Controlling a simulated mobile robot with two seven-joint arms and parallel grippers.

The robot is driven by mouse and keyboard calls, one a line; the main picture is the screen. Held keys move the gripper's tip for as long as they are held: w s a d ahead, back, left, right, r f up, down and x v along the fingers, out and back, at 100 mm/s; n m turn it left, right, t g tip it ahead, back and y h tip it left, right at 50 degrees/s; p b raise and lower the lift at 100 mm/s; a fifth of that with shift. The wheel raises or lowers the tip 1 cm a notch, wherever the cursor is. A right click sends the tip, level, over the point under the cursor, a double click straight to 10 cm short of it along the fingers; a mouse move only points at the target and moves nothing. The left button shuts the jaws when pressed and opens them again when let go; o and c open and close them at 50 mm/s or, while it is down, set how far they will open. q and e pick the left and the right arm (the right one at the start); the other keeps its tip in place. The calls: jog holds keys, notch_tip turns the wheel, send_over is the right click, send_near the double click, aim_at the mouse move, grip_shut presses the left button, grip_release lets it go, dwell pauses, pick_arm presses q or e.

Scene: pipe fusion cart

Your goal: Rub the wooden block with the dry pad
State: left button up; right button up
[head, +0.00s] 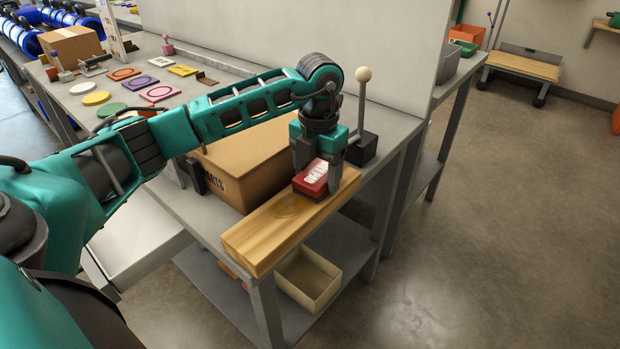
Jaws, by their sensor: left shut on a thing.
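The wooden block (262,238) is a long pale beam lying along the near edge of the bench in the head view. A faint darker round patch (290,206) shows on its top. My left gripper (317,170) points down over the far right part of the block and is shut on a red pad (313,180) with white lettering and a dark underside. The pad is at the block's top, right of the patch; I cannot tell for sure whether it touches. My right gripper is not in view.
A cardboard box (232,158) stands on the bench just behind the block. A black base with a ball-topped rod (362,110) stands right of my gripper. A cream bin (308,279) sits on the shelf below. Coloured plates lie at the back left.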

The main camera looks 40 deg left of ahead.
pick_arm(q)
jog(key=shift+w, duration=0.15)
jog(key=shift+w+r+p, duration=0.1)
jog(key=shift+r+p, duration=0.5)
jog(key=shift+r, duration=0.05)
notch_tip(320, 180, up, 5)
jog(key=p, duration=0.3)
jog(key=shift+f+p, duration=0.15)
jog(key=shift+p, duration=0.2)
jog(key=shift+f, duration=0.1)
jog(key=shift+r, duration=1.55)
